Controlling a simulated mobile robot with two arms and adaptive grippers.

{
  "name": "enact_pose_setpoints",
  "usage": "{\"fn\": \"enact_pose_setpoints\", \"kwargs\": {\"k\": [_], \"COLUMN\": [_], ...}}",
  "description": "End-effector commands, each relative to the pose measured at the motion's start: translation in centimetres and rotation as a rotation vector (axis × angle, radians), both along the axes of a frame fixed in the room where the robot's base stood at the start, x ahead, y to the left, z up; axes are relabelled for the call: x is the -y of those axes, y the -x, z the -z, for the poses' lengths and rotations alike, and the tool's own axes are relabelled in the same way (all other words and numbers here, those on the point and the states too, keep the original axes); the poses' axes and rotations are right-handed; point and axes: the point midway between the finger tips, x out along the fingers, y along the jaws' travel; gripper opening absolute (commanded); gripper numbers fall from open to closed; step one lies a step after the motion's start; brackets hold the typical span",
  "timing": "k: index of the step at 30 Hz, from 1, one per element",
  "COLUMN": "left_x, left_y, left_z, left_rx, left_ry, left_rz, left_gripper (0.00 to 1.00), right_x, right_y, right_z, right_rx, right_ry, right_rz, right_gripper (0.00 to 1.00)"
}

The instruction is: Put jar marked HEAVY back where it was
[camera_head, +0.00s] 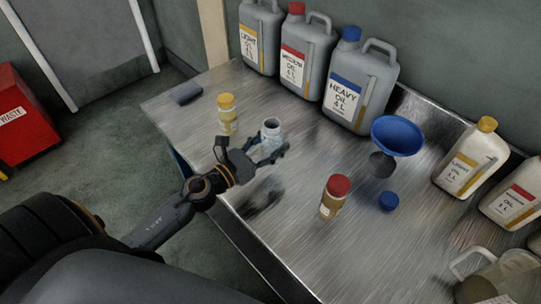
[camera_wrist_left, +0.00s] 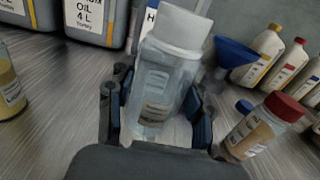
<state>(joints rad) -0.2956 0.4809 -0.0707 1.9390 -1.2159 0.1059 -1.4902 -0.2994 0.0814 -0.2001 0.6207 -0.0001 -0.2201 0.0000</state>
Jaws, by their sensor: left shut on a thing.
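My left gripper (camera_head: 262,164) is shut on a clear jar (camera_head: 270,140) with a whitish neck and no coloured cap on it. In the left wrist view the jar (camera_wrist_left: 165,85) stands nearly upright between the fingers, and its label is too blurred to read. I cannot tell whether its base touches the table. A loose blue cap (camera_head: 389,201) lies on the table to the right. A yellow-capped jar (camera_head: 228,114) stands left of the gripper and a red-capped jar (camera_head: 335,197) stands to its right. My right gripper is not in view.
A blue funnel (camera_head: 397,136) is right of the held jar. Large grey LIGHT (camera_head: 260,38), red-labelled (camera_head: 306,52) and HEAVY (camera_head: 359,84) oil cans line the back of the metal table (camera_head: 290,262). Cream bottles (camera_head: 472,160) stand at right. A dark block (camera_head: 186,93) lies at far left.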

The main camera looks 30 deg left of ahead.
Motion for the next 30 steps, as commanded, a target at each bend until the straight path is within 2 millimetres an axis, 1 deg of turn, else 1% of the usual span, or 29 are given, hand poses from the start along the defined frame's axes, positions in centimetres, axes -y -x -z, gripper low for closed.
{"fn": "enact_pose_setpoints", "kwargs": {"k": [1,7,10,12,15,24,28,29,30], "left_x": [-0.4,-1.0,-1.4,-1.3,-1.3,-1.3,-1.3,-1.3,-1.3], "left_y": [-0.5,-1.4,-2.0,-1.9,-1.9,-1.8,-1.8,-1.8,-1.8], "left_z": [0.9,2.0,3.3,4.4,5.4,5.6,6.1,5.9,5.9], "left_rx": [0.002,0.002,0.001,0.0,0.001,0.001,0.001,0.001,0.001], "left_ry": [0.004,0.001,0.004,0.007,0.004,-0.001,-0.001,-0.001,-0.001], "left_rz": [-0.003,-0.001,-0.002,-0.003,-0.001,0.001,0.001,0.001,0.001], "left_gripper": [0.14,0.14,0.14,0.14,0.14,0.14,0.14,0.55,0.63], "right_x": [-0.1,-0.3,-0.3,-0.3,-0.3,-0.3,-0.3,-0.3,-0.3], "right_y": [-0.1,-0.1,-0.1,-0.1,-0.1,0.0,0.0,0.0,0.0], "right_z": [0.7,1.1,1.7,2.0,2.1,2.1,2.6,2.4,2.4], "right_rx": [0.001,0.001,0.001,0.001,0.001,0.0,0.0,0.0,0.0], "right_ry": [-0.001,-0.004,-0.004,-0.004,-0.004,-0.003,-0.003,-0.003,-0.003], "right_rz": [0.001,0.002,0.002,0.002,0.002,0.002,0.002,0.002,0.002], "right_gripper": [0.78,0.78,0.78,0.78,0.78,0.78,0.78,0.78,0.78]}}
